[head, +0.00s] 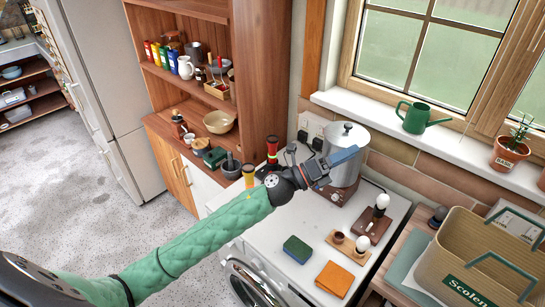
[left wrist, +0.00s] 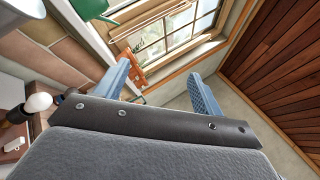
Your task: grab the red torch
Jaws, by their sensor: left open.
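A red and black upright object (head: 272,149), which looks like the red torch, stands at the back left of the white worktop, just left of the steel pot. A yellow one (head: 249,174) stands in front of it. My left gripper (head: 347,156) is raised in front of the steel pot, to the right of the torch and apart from it, with its blue fingers pointing right. In the left wrist view the gripper (left wrist: 162,80) is open with nothing between its fingers. The torch does not show in that view. My right gripper is not in view.
A steel pot (head: 346,136) stands right behind my left gripper. A basket (head: 470,258) is at right.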

